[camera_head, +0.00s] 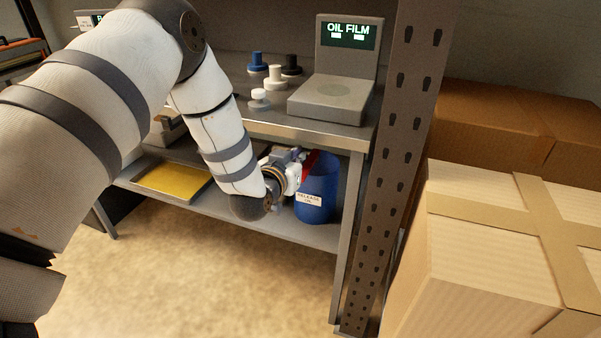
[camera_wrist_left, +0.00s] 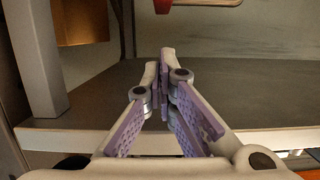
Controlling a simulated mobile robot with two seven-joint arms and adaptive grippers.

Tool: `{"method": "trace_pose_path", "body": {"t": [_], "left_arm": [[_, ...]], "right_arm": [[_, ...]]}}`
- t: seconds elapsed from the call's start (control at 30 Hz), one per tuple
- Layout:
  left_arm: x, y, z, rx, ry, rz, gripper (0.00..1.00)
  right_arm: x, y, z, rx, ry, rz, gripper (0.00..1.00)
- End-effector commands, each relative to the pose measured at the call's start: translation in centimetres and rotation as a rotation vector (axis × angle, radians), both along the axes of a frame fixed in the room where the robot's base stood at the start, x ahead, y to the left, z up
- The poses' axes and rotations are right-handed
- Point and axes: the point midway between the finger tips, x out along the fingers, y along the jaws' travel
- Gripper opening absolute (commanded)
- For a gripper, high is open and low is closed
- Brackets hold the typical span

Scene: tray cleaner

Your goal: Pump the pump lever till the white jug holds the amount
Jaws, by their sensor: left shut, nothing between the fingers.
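My left gripper (camera_wrist_left: 165,62) is shut and empty in the left wrist view, its fingers together above a dark grey surface. In the head view the left gripper (camera_head: 290,172) is over the lower shelf, at the left side of a blue drum (camera_head: 317,196) with a white "RELEASE OIL" label. A red part (camera_head: 311,160) shows between the gripper and the drum; I cannot tell if it is the pump lever or whether the gripper touches it. A red piece (camera_wrist_left: 178,2) is cut off at the top of the wrist view. I cannot make out the white jug. My right gripper is not in view.
A grey scale (camera_head: 331,100) with an "OIL FILM" display stands on the upper shelf beside white, blue and black knobbed pieces (camera_head: 275,75). A yellow-filled tray (camera_head: 172,180) lies on the lower shelf. A perforated post (camera_head: 385,170) and cardboard boxes (camera_head: 480,250) bound the right.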

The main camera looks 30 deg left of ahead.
Motion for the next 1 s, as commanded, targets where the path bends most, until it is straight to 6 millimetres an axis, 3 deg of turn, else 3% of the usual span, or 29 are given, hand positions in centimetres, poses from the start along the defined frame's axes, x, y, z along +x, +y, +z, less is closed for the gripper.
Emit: {"method": "trace_pose_path", "body": {"t": [0.07, 0.3, 0.73, 1.0], "left_arm": [[1.1, 0.3, -1.1, 0.0, 0.005, 0.001, 0.0], [0.9, 0.2, -4.1, -0.001, 0.004, 0.001, 0.0], [0.9, 0.2, -4.7, 0.001, -0.006, 0.0, 0.0], [1.0, 0.3, -10.1, 0.056, -0.215, -0.001, 0.0]], "right_arm": [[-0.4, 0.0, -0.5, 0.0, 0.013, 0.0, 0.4], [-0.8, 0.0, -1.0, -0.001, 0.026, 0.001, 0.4], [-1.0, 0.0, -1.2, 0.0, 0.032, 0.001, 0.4], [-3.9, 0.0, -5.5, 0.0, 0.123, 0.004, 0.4]]}}
